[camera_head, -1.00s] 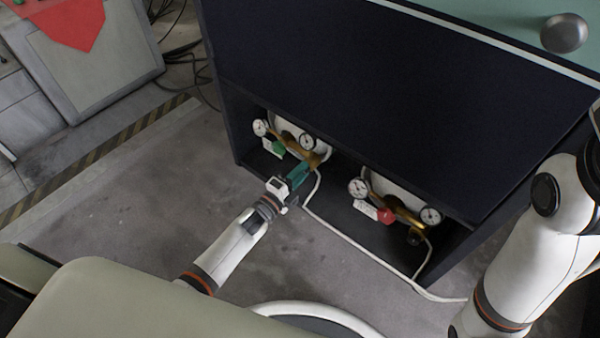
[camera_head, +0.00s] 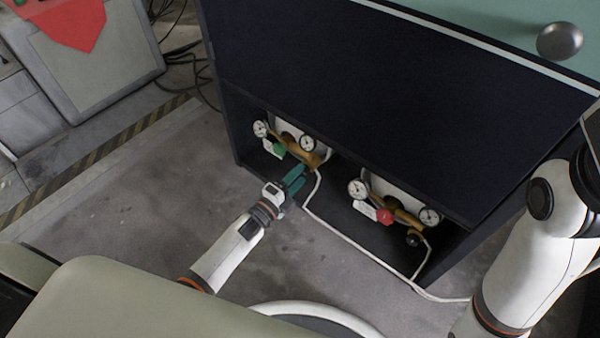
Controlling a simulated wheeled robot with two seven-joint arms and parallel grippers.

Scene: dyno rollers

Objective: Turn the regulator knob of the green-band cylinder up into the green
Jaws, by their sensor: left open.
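The green-band cylinder (camera_head: 287,126) lies in the left bay of the dark cabinet, mostly hidden behind its brass regulator (camera_head: 300,153). The regulator carries two white gauges, a left one (camera_head: 260,129) and a right one (camera_head: 307,143). A green part (camera_head: 280,150) with a white tag hangs below the left gauge. The needles are too small to read. My left gripper (camera_head: 297,176) has teal fingers, is open, and sits just below and in front of the regulator, apart from it. The knob itself is hard to make out. My right arm shows at the right edge; its gripper is out of view.
A second regulator (camera_head: 405,215) with two gauges and a red knob (camera_head: 385,215) sits in the right bay. A white hose (camera_head: 340,233) runs along the cabinet's front edge. The dark cabinet top (camera_head: 400,100) overhangs both bays. The floor at left is clear.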

